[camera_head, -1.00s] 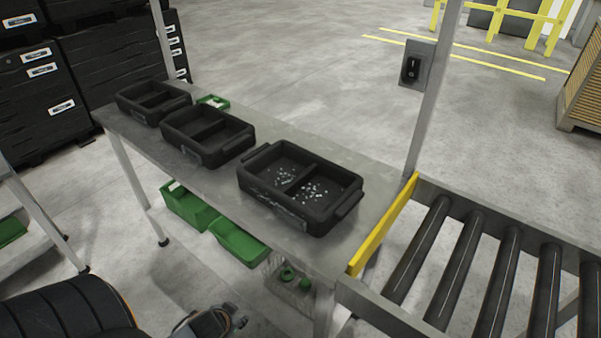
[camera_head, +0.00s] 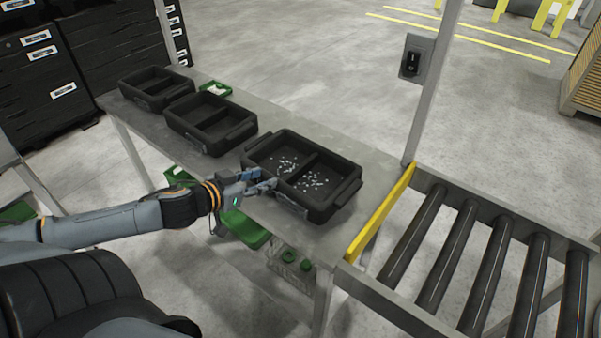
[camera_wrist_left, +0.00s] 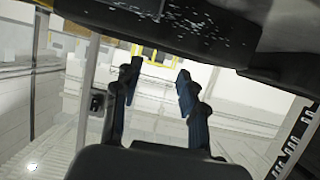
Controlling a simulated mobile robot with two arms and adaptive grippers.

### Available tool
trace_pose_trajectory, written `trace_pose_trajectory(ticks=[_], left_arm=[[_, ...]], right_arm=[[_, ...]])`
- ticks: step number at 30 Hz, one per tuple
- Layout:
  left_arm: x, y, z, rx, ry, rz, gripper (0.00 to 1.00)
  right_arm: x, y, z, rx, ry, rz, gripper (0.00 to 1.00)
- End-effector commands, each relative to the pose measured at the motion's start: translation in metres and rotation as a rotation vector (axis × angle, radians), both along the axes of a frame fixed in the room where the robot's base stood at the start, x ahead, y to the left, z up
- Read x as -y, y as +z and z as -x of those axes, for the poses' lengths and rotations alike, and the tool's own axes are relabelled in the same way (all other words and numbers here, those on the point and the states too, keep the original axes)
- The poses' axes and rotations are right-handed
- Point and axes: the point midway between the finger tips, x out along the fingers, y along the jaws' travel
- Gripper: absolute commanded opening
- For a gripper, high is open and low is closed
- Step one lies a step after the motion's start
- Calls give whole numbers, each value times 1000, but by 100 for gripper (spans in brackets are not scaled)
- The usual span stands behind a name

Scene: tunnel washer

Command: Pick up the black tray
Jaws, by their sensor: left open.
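Three black trays stand in a row on a grey metal table. The nearest black tray (camera_head: 304,172), at the table's right end, has two compartments with small pale bits in both. The middle black tray (camera_head: 211,122) and the far-left black tray (camera_head: 155,88) look empty. My left gripper (camera_head: 270,182) is open at the near long side of the nearest tray, close to its rim; I cannot tell whether it touches. In the left wrist view my open fingers (camera_wrist_left: 157,88) have nothing between them, and a black tray (camera_wrist_left: 190,22) fills the top. My right gripper is not seen.
The grey table (camera_head: 375,175) ends at a yellow bar (camera_head: 380,215) before a roller conveyor (camera_head: 480,245). A post with a switch box (camera_head: 412,62) rises at the table's back right. Green bins (camera_head: 243,228) sit below. A small green box (camera_head: 215,88) lies behind the trays.

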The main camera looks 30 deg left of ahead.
Motion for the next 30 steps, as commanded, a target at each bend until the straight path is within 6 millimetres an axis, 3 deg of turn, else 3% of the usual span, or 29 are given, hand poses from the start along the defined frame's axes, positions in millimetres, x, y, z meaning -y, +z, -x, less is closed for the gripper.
trace_pose_trajectory(ticks=[11, 30], left_arm=[[3, -13, -33, 5, 1, 0, 42], [8, -31, -75, 1, 1, 0, 42]], right_arm=[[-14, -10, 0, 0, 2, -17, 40], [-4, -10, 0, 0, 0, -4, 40]])
